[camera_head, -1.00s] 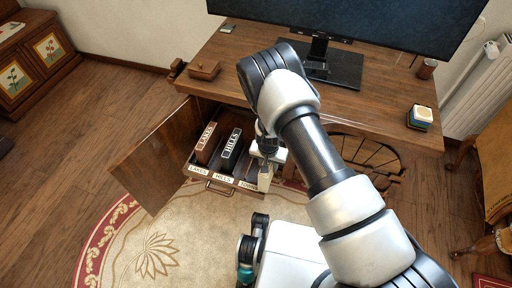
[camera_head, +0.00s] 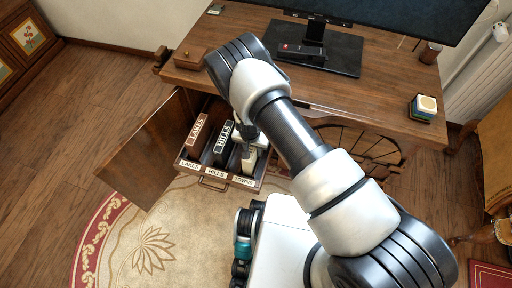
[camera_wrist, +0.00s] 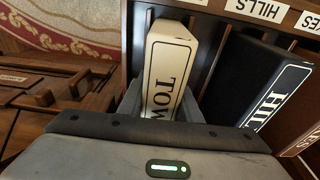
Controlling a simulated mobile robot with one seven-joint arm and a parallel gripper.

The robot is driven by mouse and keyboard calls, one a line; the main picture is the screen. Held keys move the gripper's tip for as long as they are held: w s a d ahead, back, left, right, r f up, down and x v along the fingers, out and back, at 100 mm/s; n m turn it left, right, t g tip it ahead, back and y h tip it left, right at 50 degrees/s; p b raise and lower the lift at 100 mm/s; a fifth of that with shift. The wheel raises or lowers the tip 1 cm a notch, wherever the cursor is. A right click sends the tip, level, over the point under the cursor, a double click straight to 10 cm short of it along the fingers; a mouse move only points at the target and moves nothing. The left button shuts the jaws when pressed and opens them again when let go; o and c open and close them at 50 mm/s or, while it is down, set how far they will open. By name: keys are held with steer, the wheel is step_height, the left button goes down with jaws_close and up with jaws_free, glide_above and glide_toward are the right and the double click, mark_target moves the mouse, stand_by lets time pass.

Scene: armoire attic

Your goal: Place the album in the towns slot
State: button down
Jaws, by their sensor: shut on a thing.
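The cream album (camera_wrist: 166,75), its spine reading "TOW…", stands in the right-hand slot of the pulled-out drawer; it also shows in the head view (camera_head: 248,160). My gripper (camera_wrist: 160,108) is shut on it, with a finger on either side of the spine. The slot's front label (camera_head: 244,181) reads "TOWNS". The drawer (camera_head: 213,186) has three labelled slots. How deep the album sits is hard to tell. The gripper's fingers are mostly hidden in the head view.
A brown LAKES album (camera_head: 197,131) and a black HILLS album (camera_head: 223,142) fill the other slots. An open cabinet door (camera_head: 150,150) stands left of the drawer. The desk (camera_head: 385,95) overhangs behind, carrying a monitor (camera_head: 375,30).

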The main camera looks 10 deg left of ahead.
steer(key=shift+a, duration=0.1)
steer(key=c, duration=1.3)
jaws_free()
steer(key=shift+s, duration=0.1)
steer(key=r+p, duration=0.1)
steer(key=r, duration=0.3)
steer(key=s+r+p, duration=0.1)
steer(key=r, duration=0.3)
steer(key=r+p, duration=0.1)
steer(key=r, duration=0.3)
steer(key=shift+s+r+p, duration=0.1)
steer(key=shift+s+p, duration=0.2)
steer(key=shift+s, duration=0.05)
